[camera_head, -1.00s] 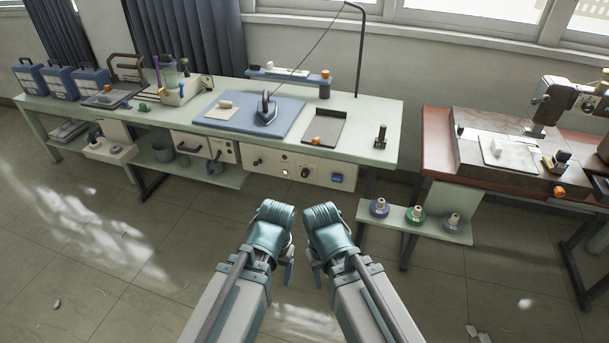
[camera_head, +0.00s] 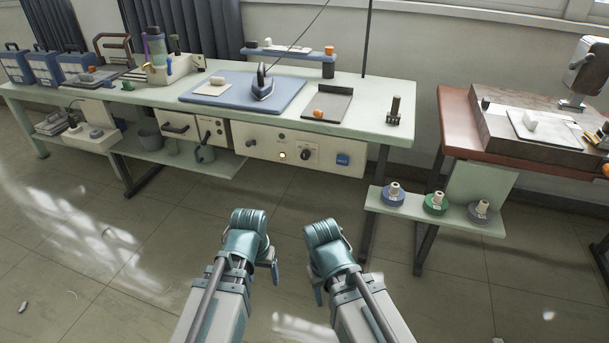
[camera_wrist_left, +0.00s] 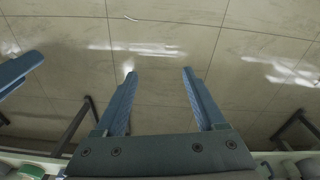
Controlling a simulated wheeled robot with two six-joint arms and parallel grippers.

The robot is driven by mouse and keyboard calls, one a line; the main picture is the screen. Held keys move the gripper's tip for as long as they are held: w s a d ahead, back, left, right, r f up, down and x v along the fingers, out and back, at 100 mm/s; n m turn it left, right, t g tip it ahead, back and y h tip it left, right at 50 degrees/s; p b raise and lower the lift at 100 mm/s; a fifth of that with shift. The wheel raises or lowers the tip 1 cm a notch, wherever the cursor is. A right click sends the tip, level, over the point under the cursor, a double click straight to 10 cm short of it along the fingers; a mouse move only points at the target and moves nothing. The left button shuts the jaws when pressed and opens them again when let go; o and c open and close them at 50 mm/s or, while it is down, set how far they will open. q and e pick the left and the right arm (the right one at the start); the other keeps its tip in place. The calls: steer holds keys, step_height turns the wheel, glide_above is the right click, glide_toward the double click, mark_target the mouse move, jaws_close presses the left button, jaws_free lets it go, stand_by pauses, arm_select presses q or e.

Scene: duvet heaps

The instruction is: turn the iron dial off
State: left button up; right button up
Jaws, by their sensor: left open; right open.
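The iron (camera_head: 262,84) stands on a blue ironing pad (camera_head: 215,95) on the long pale green table. Below it, the white control panel (camera_head: 262,148) on the table's front carries a dark dial (camera_head: 306,154), a lit yellowish lamp (camera_head: 283,156) and a blue switch (camera_head: 343,159). I cannot read the dial's setting. My left gripper (camera_head: 273,270) and my right gripper (camera_head: 318,290) are in front of the table, below the panel and apart from it. In the left wrist view, my left gripper's fingers (camera_wrist_left: 158,75) are spread with only floor between them.
A brown table (camera_head: 455,115) with a sewing machine (camera_head: 585,72) stands at right. Several thread spools (camera_head: 435,203) sit on a low shelf between the tables. A grey tray (camera_head: 335,108) lies right of the pad. The floor (camera_head: 150,270) before the table is mostly clear.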

arm_select(q)
steer(key=w+d+f+t+h+b, duration=0.2)
steer(key=w+f+b, duration=0.4)
steer(key=w+d+f+t+h+b, duration=0.2)
steer(key=w+d+f+b, duration=0.1)
steer(key=w+f+b, duration=0.3)
steer(key=w+d+r+n+t+h+b, duration=0.25)
steer(key=w+d+r+t+h, duration=0.2)
steer(key=w+r, duration=0.55)
steer(key=w+a+r+n+t+y, duration=0.1)
steer(key=w+r+n+t, duration=0.2)
steer(key=w, duration=0.3)
steer(key=w+a+r+n+t+y, duration=0.1)
steer(key=w+r+n+t+y, duration=0.1)
steer(key=w+r+n+t, duration=0.1)
steer(key=w+n+t, duration=0.1)
steer(key=w+t, duration=0.1)
steer(key=w, duration=0.1)
steer(key=shift+a+r, duration=0.3)
steer(key=shift+a, duration=0.1)
arm_select(e)
step_height(320, 180, down, 17)
steer(key=shift+f, duration=0.2)
arm_select(q)
steer(key=shift+w, duration=0.1)
